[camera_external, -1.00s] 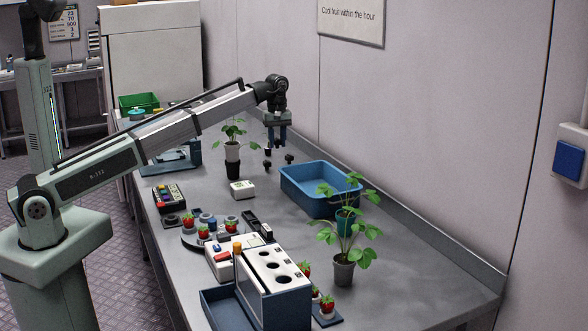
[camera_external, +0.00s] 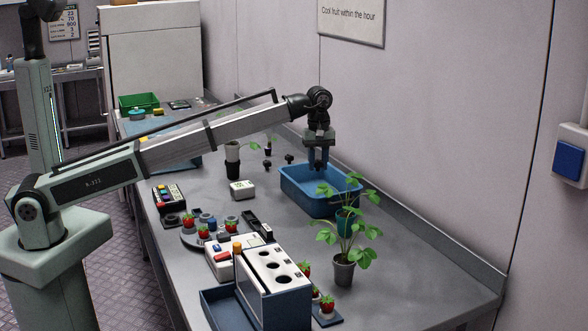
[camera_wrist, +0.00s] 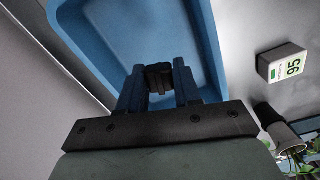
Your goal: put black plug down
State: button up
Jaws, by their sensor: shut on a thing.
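My gripper (camera_external: 318,167) is over the blue tub (camera_external: 294,199) on the bench, with its fingers pointing down. In the wrist view my gripper (camera_wrist: 159,80) is shut on the black plug (camera_wrist: 159,78), a small dark piece between the two blue fingertips. The tub (camera_wrist: 76,30) lies below it in that view, and its visible floor is empty. In the external view the plug is too small and dark to make out. Whether it touches the tub floor I cannot tell.
Two small black knobs (camera_external: 289,158) stand left of the tub. Potted plants (camera_external: 344,271) stand right and left of the tub. The wall is close behind.

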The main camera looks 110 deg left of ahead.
aim_at(318, 191)
jog(key=n, duration=0.2)
jog(key=shift+n, duration=0.4)
jog(key=shift+f, duration=5)
jog(key=shift+f, duration=0.1)
jog(key=o, duration=1)
notch_tip(318, 191, up, 12)
jog(key=shift+r, duration=0.15)
